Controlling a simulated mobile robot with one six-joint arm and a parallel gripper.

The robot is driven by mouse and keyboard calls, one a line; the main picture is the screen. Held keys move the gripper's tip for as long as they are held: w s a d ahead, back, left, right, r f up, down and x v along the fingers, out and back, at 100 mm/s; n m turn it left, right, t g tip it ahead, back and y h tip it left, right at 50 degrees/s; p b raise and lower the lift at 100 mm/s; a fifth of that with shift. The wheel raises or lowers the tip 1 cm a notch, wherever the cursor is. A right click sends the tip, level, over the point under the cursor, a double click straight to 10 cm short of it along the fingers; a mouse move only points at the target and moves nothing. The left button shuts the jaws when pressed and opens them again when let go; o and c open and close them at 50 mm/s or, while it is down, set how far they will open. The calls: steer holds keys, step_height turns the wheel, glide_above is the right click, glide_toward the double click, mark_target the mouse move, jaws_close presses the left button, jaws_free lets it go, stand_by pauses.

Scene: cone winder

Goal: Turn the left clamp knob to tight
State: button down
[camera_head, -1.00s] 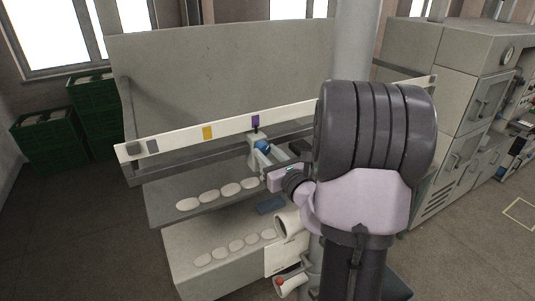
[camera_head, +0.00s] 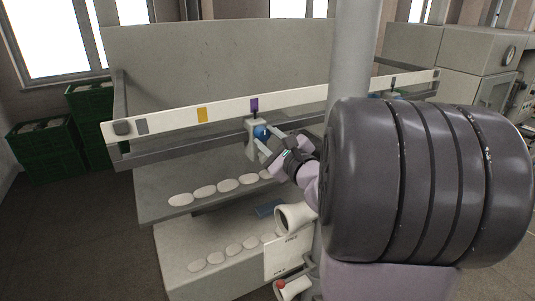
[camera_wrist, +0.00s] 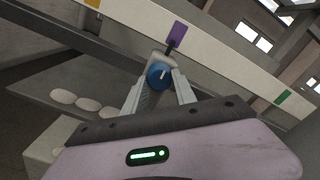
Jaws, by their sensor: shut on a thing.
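The clamp knob is blue with a pale pointer line. It sits on a grey bracket under the purple mark of the white rail, seen in the head view (camera_head: 261,132) and the wrist view (camera_wrist: 158,75). My gripper (camera_head: 267,146) reaches it from the lower right. In the wrist view its two fingers (camera_wrist: 160,88) lie on either side of the knob, shut on it. The pointer line tilts slightly right of upright in that view. Another blue part shows far right on the rail, mostly hidden behind my arm.
The white rail (camera_head: 180,120) carries yellow (camera_head: 202,115) and purple (camera_head: 254,105) marks. Below are shelves with several white oval pads (camera_head: 205,190), a blue block (camera_head: 269,208) and a white cone (camera_head: 293,217). Green crates (camera_head: 45,145) stand at left.

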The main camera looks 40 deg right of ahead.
steer(key=n+b, duration=0.2)
steer(key=b, duration=0.1)
steer(key=n+b, duration=0.2)
steer(key=b, duration=0.2)
steer(key=shift+f, duration=0.3)
steer(key=n+b, duration=0.2)
steer(key=b, duration=0.2)
steer(key=shift+r+n, duration=0.15)
steer(key=shift+n, duration=0.15)
steer(key=shift+r+n+b, duration=0.1)
steer(key=shift+n+b, duration=0.2)
steer(key=shift+b, duration=0.35)
steer(key=shift+r, duration=0.15)
steer(key=c, duration=1)
jaws_free()
steer(key=shift+b, duration=0.3)
